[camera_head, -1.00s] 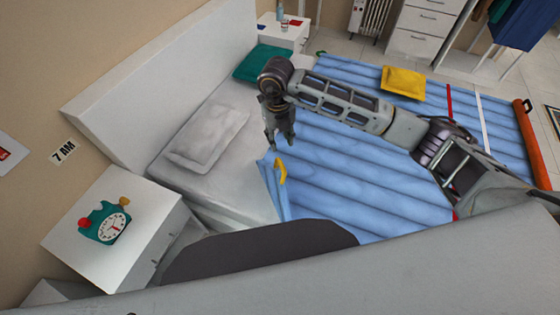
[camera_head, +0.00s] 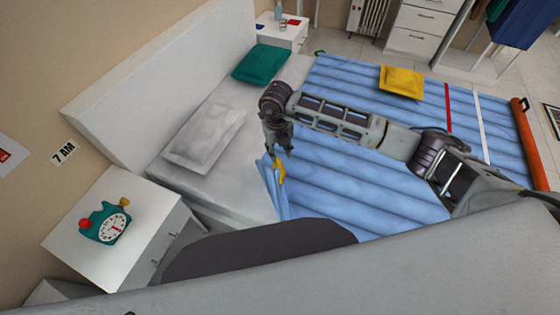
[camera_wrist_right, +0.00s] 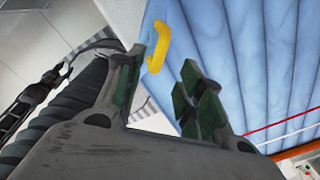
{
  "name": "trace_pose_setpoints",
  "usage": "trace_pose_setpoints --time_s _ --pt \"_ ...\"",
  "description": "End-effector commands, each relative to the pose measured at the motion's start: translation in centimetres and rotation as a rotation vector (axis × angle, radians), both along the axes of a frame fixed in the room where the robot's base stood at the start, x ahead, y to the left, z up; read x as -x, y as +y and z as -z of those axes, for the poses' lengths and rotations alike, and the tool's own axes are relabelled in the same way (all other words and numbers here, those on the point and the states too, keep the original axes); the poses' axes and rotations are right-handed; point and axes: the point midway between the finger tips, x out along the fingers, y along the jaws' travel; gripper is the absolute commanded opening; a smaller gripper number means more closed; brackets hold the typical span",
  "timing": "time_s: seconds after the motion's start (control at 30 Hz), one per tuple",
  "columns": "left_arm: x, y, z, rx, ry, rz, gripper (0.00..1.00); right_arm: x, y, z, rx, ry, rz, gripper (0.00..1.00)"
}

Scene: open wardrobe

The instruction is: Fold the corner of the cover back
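The blue striped cover (camera_head: 350,180) lies over the bed, with its near corner at the mattress edge. A yellow tab (camera_head: 281,171) sits at that corner. My right gripper (camera_head: 278,152) is just above the tab, fingers pointing down. In the right wrist view, the fingers of the right gripper (camera_wrist_right: 168,85) stand apart, with the yellow tab (camera_wrist_right: 165,38) beyond the tips and nothing visible between them. The cover also fills the upper part of that view (camera_wrist_right: 220,45). My left gripper is not in view.
A grey pillow (camera_head: 205,135) and a teal pillow (camera_head: 262,63) lie on the bare sheet by the headboard. A yellow cushion (camera_head: 402,81) rests on the cover. A nightstand (camera_head: 85,245) with a teal clock (camera_head: 105,222) stands at left.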

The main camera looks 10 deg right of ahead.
Motion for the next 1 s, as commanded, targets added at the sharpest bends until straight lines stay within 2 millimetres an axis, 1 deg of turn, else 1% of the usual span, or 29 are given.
trace_pose_setpoints --time_s 0.03,0.3,0.5,0.7,1.0 --pt "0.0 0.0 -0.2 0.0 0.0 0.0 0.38 0.1 0.0 0.7 0.001 0.003 0.0 0.38" --pt "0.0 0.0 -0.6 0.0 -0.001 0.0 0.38 0.1 -0.2 4.3 0.001 0.003 0.001 0.38" --pt "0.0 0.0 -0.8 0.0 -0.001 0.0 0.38 0.0 -0.2 6.4 0.0 0.002 0.001 0.38" --pt "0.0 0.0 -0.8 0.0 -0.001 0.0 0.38 0.0 -0.2 7.3 0.0 0.0 0.0 0.38" --pt "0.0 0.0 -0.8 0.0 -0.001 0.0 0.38 0.0 -0.3 7.5 0.0 0.0 0.0 0.38"
